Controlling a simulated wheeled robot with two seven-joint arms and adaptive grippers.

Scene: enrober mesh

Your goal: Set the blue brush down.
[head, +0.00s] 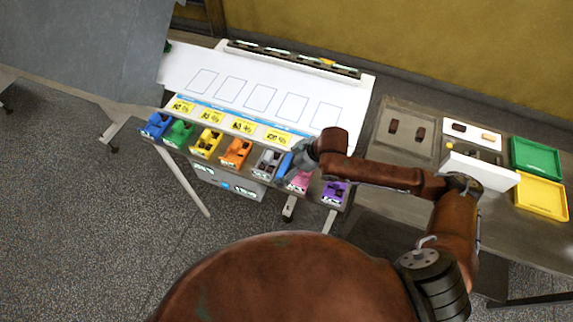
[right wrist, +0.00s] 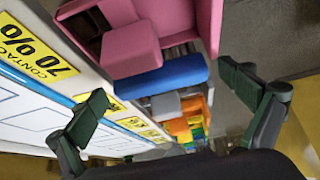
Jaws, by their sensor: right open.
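The blue brush (head: 284,166) shows in the head view between the grey holder (head: 267,162) and the pink holder (head: 298,181), partly beside my right gripper (head: 295,168). In the right wrist view a blue block-shaped part, which looks like the brush (right wrist: 162,76), lies between the pink holder (right wrist: 207,25) and the grey one (right wrist: 166,106). My right gripper (right wrist: 170,95) is open, its two fingers spread wide, with nothing held between them. The brush is ahead of the fingertips; I cannot tell the exact gap. My left gripper is not in view.
Blue (head: 156,124), green (head: 178,133), yellow (head: 206,143), orange (head: 235,152) and purple (head: 335,193) holders line the table's front edge. Behind them is a white sheet (head: 222,65) with outlined boxes. Right, a side table carries a green tray (head: 537,158) and a yellow tray (head: 541,196).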

